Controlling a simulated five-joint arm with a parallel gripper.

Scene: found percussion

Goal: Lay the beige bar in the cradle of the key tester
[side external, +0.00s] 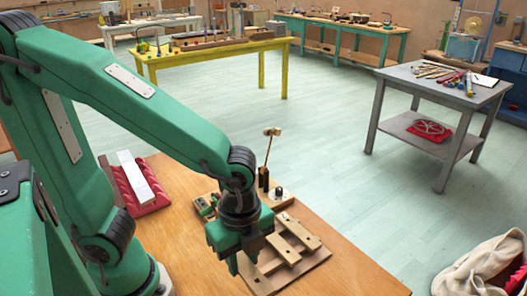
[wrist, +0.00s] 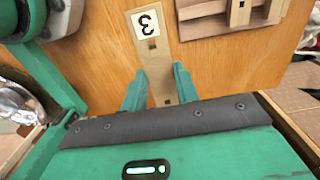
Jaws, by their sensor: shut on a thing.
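My gripper (wrist: 160,76) is shut on the beige bar (wrist: 153,58), its two green fingers on either side of the bar. The bar has a square hole and a white label with a black "3", upside down in the wrist view. In the side view my gripper (side external: 243,262) points down at the left side of the key tester (side external: 318,258), and the bar cannot be made out there. The tester is a wooden board with two light strips and a mallet on a post (side external: 268,150). Part of it shows at the wrist view's upper right (wrist: 206,24).
Small green parts (side external: 204,207) lie behind my gripper. The wooden table (side external: 345,262) is bare right of the tester. A grey side table (side external: 440,95) stands farther off.

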